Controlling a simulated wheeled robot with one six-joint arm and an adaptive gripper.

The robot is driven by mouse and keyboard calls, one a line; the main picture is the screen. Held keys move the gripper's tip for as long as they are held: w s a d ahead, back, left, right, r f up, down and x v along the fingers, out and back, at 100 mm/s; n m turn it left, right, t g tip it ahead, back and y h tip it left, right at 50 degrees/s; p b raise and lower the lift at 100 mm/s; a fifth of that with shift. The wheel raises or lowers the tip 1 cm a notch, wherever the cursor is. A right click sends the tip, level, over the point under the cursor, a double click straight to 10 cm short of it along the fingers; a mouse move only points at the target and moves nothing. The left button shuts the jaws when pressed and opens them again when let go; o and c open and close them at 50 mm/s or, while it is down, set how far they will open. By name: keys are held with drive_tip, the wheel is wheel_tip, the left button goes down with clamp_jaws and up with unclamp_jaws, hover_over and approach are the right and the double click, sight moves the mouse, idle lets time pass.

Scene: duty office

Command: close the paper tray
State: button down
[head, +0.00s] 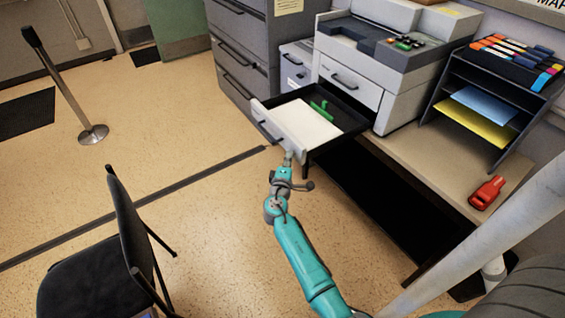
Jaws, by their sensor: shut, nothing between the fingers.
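The paper tray (345,112) is pulled out from the grey-white copier (365,62) and stands open over the front edge of the desk. It holds a stack of white paper (305,126) and a green part (321,106). Its pale front panel (272,129) carries a dark handle (268,131). My gripper (289,157) is shut and empty, close to the near end of that front panel. It is small here, and I cannot tell whether it touches the panel.
A dark organizer (462,75) with coloured paper and markers stands right of the copier. A red stapler-like object (487,192) lies on the desk (430,165). Grey filing cabinets (240,60) stand behind. A black chair (125,235) is at left; floor between is clear.

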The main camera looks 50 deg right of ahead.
drive_tip(key=shift+d, duration=0.25)
